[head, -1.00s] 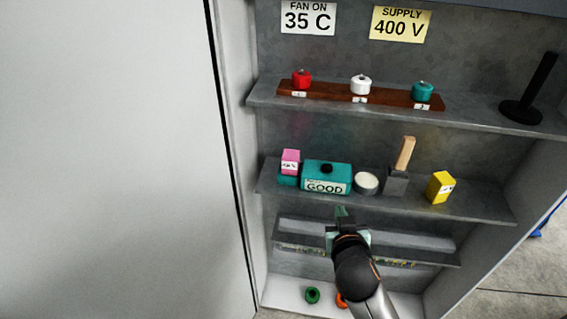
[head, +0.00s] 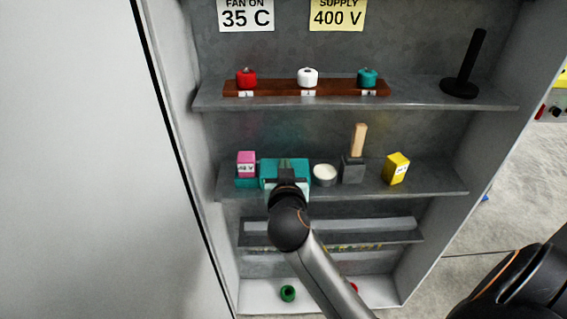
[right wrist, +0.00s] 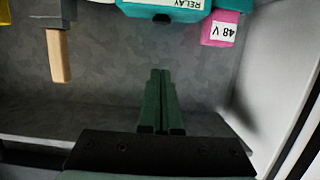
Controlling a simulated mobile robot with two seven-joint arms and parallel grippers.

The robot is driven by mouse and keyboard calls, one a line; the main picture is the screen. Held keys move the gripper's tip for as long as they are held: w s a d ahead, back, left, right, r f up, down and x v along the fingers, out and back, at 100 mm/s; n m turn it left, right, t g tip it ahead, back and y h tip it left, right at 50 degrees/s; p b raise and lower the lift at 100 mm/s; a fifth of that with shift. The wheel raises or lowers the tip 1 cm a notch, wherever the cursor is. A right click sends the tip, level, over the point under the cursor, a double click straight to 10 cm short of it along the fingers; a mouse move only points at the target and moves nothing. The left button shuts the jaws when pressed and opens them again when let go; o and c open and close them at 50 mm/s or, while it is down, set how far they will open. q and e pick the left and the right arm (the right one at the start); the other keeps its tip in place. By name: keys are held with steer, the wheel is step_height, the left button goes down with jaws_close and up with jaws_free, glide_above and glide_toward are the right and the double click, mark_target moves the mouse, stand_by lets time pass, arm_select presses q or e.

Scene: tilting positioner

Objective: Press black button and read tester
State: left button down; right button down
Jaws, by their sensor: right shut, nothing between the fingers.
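The teal tester (head: 303,168) stands on the middle shelf, its front mostly hidden by my right arm in the head view. In the right wrist view the tester (right wrist: 190,6) shows upside down at the top, with part of a white label reading RELAY. Its black button (right wrist: 162,18) shows there, just beyond my fingertips in the picture. My right gripper (right wrist: 160,73) is shut and empty, apart from the button. In the head view my right gripper (head: 286,178) is in front of the tester. The reading is hidden now. My left gripper is out of view.
A pink 48 V block (head: 246,160) stands left of the tester. A round white-topped tin (head: 325,174), a wooden-handled grey block (head: 353,168) and a yellow box (head: 397,169) stand to its right. The shelf above holds a rack (head: 287,92) with coloured knobs.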

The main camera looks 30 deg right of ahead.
glide_above(272, 174)
steer(key=s+d, duration=0.1)
steer(key=d, duration=0.2)
steer(key=shift+s+f+p, duration=0.1)
steer(key=shift+f+p, duration=0.2)
steer(key=shift+f, duration=0.6)
step_height(272, 174, down, 3)
steer(key=shift+s+r, duration=0.1)
steer(key=shift+s, duration=0.05)
steer(key=shift+a+f, duration=0.1)
steer(key=shift+f, duration=0.55)
steer(key=shift+f+b, duration=0.1)
steer(key=shift+b, duration=0.2)
